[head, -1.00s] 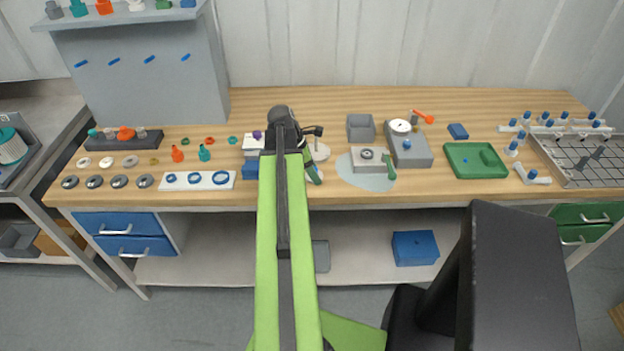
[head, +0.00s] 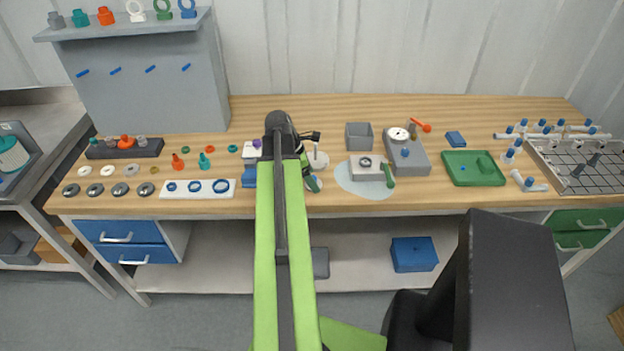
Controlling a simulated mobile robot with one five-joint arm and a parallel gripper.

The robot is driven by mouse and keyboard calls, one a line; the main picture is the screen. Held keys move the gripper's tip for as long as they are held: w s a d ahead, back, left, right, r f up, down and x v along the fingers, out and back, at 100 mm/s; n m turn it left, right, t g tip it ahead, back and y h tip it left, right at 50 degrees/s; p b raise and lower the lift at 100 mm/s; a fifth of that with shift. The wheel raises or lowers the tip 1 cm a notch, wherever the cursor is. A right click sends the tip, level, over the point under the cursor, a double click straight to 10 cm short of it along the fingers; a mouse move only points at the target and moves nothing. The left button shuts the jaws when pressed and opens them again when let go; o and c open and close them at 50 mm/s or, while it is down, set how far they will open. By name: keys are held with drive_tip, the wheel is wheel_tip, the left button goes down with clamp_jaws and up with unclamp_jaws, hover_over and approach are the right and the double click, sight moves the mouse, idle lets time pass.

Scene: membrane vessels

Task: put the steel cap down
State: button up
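Several round grey steel caps (head: 121,189) with dark centres lie in a row at the front left of the bench. I cannot tell whether one of them is the task's cap. My gripper (head: 313,160) is over the middle of the bench, just right of my green arm, which hides part of it. A pale round disc (head: 321,158) shows behind and beside it. The gripper is small and dark here. I cannot see its fingers clearly, nor any cap between them.
A white strip with blue rings (head: 197,189) lies left of my arm.

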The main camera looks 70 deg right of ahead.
drive_tip(key=p+v, duration=0.8)
drive_tip(key=v, duration=0.2)
drive_tip(key=shift+r+p, duration=0.35)
drive_tip(key=shift+p, duration=0.05)
drive_tip(key=shift+w+a, duration=0.1)
drive_tip(key=shift+w, duration=0.05)
